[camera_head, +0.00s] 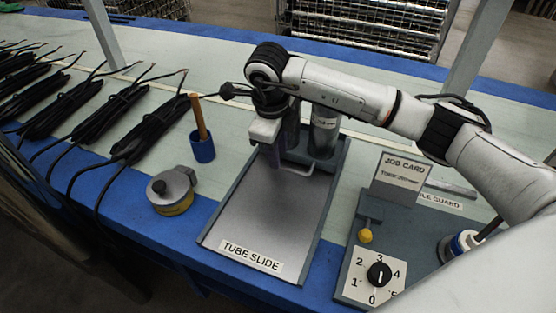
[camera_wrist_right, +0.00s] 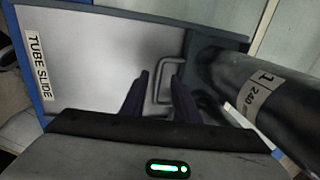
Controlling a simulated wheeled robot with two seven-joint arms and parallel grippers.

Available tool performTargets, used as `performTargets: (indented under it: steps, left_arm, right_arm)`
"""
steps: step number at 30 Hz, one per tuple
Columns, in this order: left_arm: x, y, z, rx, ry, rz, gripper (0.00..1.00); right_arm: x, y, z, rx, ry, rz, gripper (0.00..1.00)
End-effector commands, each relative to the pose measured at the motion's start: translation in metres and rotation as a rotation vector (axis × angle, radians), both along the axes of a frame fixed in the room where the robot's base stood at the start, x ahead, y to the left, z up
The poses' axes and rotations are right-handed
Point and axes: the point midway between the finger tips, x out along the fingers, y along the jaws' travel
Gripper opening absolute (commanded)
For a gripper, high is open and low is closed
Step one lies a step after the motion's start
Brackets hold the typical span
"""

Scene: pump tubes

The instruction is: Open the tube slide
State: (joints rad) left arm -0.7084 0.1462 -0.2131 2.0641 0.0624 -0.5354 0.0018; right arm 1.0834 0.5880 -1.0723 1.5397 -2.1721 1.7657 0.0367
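The tube slide is a grey metal tray (camera_head: 258,210) with a raised rim and a "TUBE SLIDE" label at its front edge. It also shows in the right wrist view (camera_wrist_right: 95,60). A thin metal loop handle (camera_wrist_right: 160,70) stands near its far end and shows in the head view (camera_head: 306,172). My right gripper (camera_wrist_right: 160,95) is open, its two dark fingers apart, with the handle appearing between and just beyond them. Contact cannot be told. In the head view the wrist hides much of this gripper (camera_head: 272,145). My left gripper is out of view.
A metal cylinder (camera_head: 324,137) stands right beside the gripper at the slide's far end. A dial panel (camera_head: 374,273) and job card (camera_head: 401,172) stand to the right. A blue cup (camera_head: 202,148), a round tape-like tool (camera_head: 172,192) and black cable bundles (camera_head: 110,117) lie left.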

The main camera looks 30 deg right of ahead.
Motion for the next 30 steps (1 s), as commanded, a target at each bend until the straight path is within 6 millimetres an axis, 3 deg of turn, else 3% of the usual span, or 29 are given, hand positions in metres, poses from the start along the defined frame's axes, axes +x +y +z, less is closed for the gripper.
performTargets:
  steps: [3,7,18,23,30]
  left_arm:
    - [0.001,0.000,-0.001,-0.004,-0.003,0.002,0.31]
    - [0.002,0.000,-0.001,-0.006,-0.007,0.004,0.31]
    - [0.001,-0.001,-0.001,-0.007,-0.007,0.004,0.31]
    - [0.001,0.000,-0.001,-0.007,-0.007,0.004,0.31]
    - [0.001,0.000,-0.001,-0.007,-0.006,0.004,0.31]
  right_arm:
    - [0.001,-0.002,-0.020,0.001,0.003,0.002,0.28]
    - [0.004,-0.003,-0.032,0.002,0.001,0.002,0.28]
    - [0.004,-0.004,-0.037,0.003,0.000,0.002,0.28]
    - [0.004,-0.004,-0.037,0.003,0.000,0.002,0.01]
    - [0.005,-0.004,-0.037,0.002,0.000,0.003,0.00]
